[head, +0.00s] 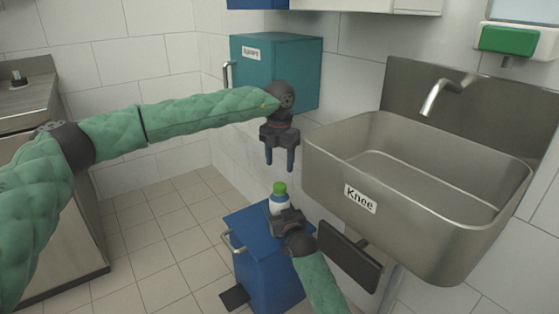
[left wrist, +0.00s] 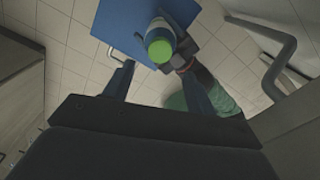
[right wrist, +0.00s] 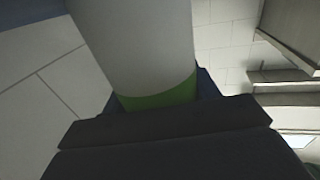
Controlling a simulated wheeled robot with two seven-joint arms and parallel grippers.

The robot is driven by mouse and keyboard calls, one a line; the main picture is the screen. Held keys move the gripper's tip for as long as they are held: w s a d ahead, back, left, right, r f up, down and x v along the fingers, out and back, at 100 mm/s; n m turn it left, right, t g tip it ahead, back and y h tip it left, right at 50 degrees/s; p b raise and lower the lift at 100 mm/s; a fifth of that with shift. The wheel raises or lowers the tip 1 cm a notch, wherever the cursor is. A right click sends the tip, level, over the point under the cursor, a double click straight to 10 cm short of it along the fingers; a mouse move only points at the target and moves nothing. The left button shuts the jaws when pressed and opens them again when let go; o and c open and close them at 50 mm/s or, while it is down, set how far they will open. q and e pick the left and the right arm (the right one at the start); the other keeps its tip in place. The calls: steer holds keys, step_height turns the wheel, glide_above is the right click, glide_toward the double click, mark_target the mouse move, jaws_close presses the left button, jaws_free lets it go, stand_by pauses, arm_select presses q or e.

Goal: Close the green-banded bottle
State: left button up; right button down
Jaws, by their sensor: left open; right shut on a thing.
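The bottle (head: 279,203) is white and blue with a green cap (head: 280,188) on top; it is upright above the blue bin. I cannot tell how tightly the cap sits. My right gripper (head: 284,216) is shut on the bottle's body. In the right wrist view, the white bottle wall (right wrist: 135,45) and its green band (right wrist: 160,97) fill the space at the jaws. My left gripper (head: 280,160) points down, open and empty, a little above the cap and apart from it. The left wrist view shows the green cap (left wrist: 160,50) beyond and between its open fingers (left wrist: 157,88).
A blue pedal bin (head: 262,262) stands below the bottle. A steel sink (head: 400,180) labelled "Knee" is on the right, with a dark knee plate (head: 347,256) under it. A teal wall cabinet (head: 285,62) is behind my left gripper. Open tiled floor lies to the left.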

mark_target(280, 186)
stand_by(0.5)
arm_select(q)
steer(key=shift+f, duration=4)
steer(key=c, duration=1)
steer(key=shift+c, duration=0.2)
